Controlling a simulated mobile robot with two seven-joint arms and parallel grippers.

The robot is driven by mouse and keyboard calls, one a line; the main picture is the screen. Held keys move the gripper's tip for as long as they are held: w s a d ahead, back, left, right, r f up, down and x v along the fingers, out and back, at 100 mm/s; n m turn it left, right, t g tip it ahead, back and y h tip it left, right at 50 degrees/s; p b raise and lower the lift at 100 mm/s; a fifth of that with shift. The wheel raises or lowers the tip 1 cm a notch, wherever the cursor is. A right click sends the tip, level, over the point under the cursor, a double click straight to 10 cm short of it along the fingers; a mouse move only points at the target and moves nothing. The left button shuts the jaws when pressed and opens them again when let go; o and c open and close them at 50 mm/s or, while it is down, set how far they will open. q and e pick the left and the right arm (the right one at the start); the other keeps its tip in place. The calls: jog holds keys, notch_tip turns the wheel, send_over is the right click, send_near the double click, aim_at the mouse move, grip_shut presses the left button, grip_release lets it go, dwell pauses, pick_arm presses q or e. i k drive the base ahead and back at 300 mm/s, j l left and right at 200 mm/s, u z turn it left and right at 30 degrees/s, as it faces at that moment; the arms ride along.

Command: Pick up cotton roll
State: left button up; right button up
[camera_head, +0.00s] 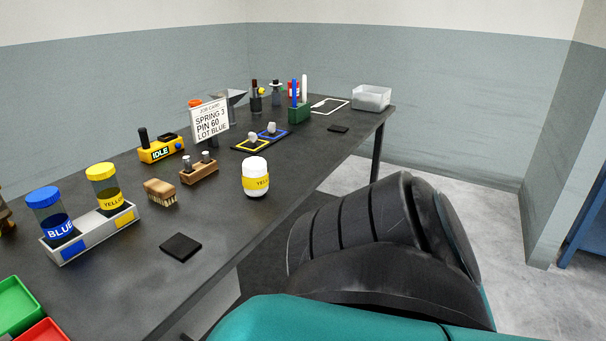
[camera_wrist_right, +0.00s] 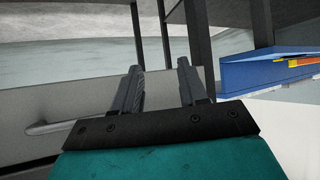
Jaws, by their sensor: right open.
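The cotton roll (camera_head: 256,178) appears to be the white, rounded cylinder with a yellow band lettered "YELL…". It stands upright on the dark table (camera_head: 215,278) near its front edge, and nothing holds it. My right gripper (camera_wrist_right: 158,72) shows in the right wrist view with its two fingers apart and nothing between them. The roll is not visible in that view. In the head view my teal and black arm fills the lower right, and no gripper shows. My left gripper is in neither view.
Beside the roll are a pin block (camera_head: 198,173), a brush (camera_head: 160,191) and a black pad (camera_head: 180,247). A rack (camera_head: 88,237) holds blue- and yellow-lidded jars. Green (camera_head: 17,305) and red trays sit lower left. A blue bin (camera_wrist_right: 262,72) shows in the wrist view.

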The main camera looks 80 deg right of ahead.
aim_at(255, 172)
jog(key=z, duration=2.15)
jog(key=u, duration=0.8)
jog(key=l+u, duration=1.1)
jog(key=l, duration=0.25)
jog(key=k+l+u, duration=0.15)
jog(key=l, duration=0.25)
